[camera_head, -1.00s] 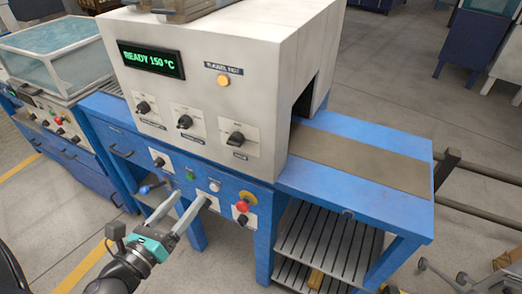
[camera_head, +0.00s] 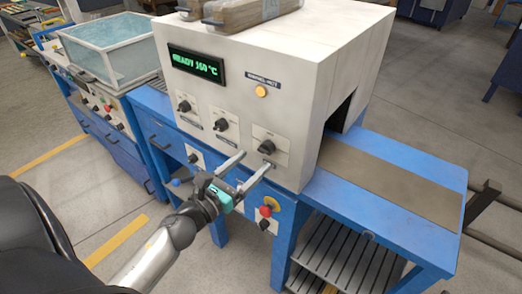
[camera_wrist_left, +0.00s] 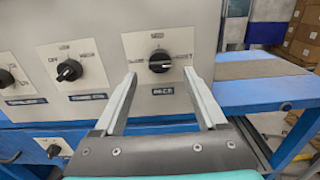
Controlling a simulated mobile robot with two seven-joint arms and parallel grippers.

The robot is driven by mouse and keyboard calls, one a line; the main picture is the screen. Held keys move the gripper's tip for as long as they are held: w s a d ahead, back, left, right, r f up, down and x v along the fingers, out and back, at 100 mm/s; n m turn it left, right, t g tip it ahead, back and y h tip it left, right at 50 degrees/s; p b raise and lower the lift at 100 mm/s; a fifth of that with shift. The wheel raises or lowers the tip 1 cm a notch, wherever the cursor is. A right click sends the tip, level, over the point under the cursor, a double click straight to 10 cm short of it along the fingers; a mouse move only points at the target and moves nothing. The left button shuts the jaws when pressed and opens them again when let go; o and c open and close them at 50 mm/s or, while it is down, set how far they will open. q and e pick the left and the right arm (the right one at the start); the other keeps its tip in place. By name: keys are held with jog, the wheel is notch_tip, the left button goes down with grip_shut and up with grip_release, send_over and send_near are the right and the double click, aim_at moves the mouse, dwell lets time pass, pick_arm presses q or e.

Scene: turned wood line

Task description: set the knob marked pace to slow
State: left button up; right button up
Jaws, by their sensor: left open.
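The pace knob (camera_head: 267,147) is a black rotary knob on a light plate, the rightmost of three on the white oven front. In the left wrist view the knob (camera_wrist_left: 160,62) lies roughly horizontal, with small print around it and a dark label below that seems to read PACE. Which end is its pointer, I cannot tell. My left gripper (camera_head: 257,160) is open and empty, its fingers aimed at the panel just below the knob. In the left wrist view the fingertips (camera_wrist_left: 160,76) stand either side of the knob's lower part, not visibly touching it. My right gripper is not in view.
Two similar knobs (camera_head: 222,125) (camera_head: 184,106) sit left on the same panel. A red button (camera_head: 265,212) is on the blue frame below. A green display (camera_head: 196,66) and an amber lamp (camera_head: 261,91) are above. A conveyor belt (camera_head: 390,185) leaves the oven at right.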

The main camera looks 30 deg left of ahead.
aim_at(262, 153)
pick_arm(q)
jog(key=shift+w+d, duration=0.15)
jog(key=shift+w, duration=2.15)
grip_shut()
